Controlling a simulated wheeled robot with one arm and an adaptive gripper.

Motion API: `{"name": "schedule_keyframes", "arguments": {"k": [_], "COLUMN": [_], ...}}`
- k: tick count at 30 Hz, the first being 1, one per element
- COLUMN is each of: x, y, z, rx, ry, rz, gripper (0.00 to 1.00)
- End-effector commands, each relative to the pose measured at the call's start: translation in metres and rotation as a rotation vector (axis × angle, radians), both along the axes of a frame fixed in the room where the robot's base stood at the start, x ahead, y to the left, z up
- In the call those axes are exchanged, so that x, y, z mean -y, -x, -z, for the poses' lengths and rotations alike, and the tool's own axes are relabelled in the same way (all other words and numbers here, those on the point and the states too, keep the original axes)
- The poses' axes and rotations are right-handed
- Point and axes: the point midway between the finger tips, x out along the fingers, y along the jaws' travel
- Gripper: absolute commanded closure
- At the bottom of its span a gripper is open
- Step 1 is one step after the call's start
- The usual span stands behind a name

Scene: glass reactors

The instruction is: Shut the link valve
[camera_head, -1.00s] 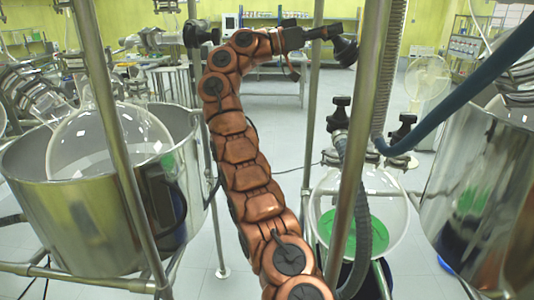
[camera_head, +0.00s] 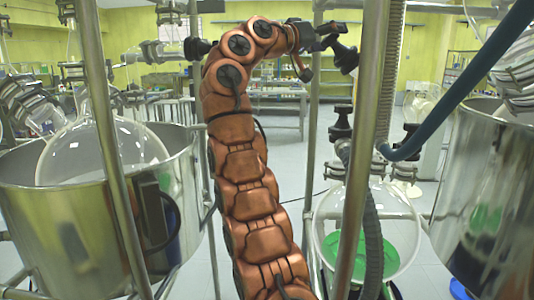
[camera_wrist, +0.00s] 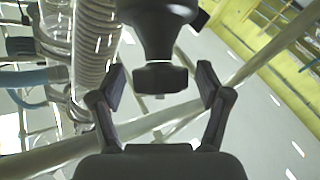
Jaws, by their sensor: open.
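The fingers are open, with a visible gap on each side of the knob. The head view shows the fingers too small to judge contact.
Steel posts (camera_head: 372,150) stand close on both sides of my arm. A round glass vessel (camera_head: 105,150) sits in a steel pot (camera_head: 60,235) at left. A glass vessel with green contents (camera_head: 370,230) is at right. A blue hose (camera_head: 470,80) and ribbed hose (camera_wrist: 95,45) run nearby.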

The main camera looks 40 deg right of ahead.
Motion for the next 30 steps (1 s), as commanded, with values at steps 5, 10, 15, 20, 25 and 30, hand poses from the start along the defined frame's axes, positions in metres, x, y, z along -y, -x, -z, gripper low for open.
{"name": "schedule_keyframes", "arguments": {"k": [5,10,15,20,25,30], "x": [-0.001,-0.001,0.000,-0.005,-0.034,-0.061], "y": [0.001,0.000,0.001,0.001,0.001,0.002], "z": [0.001,0.001,-0.001,0.000,0.000,0.000], "rx": [-0.034,-0.063,-0.077,-0.084,-0.084,-0.082], "ry": [-0.034,-0.053,-0.063,-0.071,-0.068,-0.071], "rz": [-0.052,-0.083,-0.100,-0.112,-0.112,-0.112], "gripper": [0.24,0.24,0.24,0.24,0.24,0.24]}}
